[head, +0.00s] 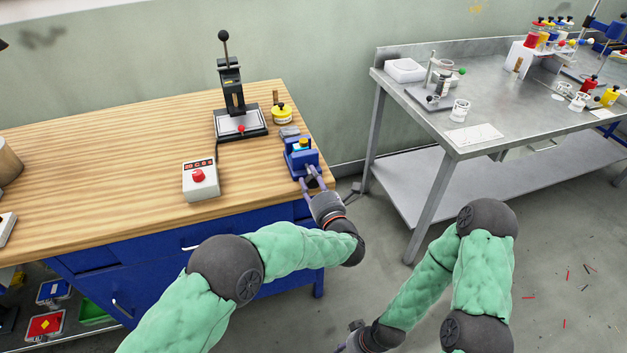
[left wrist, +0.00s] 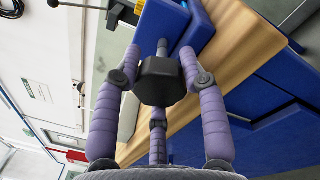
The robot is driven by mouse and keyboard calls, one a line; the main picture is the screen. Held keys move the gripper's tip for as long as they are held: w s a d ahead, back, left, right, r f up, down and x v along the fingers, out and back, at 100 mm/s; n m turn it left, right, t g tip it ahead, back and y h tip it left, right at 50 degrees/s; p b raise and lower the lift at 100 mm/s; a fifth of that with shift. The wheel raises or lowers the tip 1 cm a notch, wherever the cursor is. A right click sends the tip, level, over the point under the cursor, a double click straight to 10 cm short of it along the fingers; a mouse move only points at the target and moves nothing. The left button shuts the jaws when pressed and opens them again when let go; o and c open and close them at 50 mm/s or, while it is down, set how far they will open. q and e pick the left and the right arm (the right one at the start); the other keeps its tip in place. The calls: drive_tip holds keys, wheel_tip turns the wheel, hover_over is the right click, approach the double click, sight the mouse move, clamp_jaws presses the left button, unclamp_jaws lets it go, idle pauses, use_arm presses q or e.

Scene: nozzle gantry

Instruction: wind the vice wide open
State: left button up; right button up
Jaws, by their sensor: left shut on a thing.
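The blue vice (head: 301,158) stands at the right front corner of the wooden workbench, with a small yellow-topped piece (head: 303,144) at its jaws. In the left wrist view the vice's blue body (left wrist: 197,25) fills the top, with a dark knob-like handle (left wrist: 160,82) on its screw. My left gripper (head: 311,176) reaches the vice's front from the bench edge. Its purple fingers (left wrist: 157,75) are around the dark handle and shut on it. How wide the vice jaws stand is too small to tell. My right gripper (head: 352,337) is low over the floor, its fingers mostly unclear.
A black lever press (head: 240,122), a yellow tin (head: 282,114) and a control box with a red button (head: 201,180) stand on the workbench (head: 110,170). A steel table (head: 500,130) with small containers is at the right. Open floor lies between them.

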use_arm(q)
drive_tip(key=shift+a+f, duration=0.15)
drive_tip(key=shift+f, duration=0.1)
drive_tip(key=o, duration=0.9)
drive_tip(key=shift+r, duration=0.1)
drive_tip(key=shift+s, duration=0.2)
drive_tip(key=v, duration=1.1)
drive_tip(key=shift+s+d, duration=0.2)
drive_tip(key=shift+s, duration=0.05)
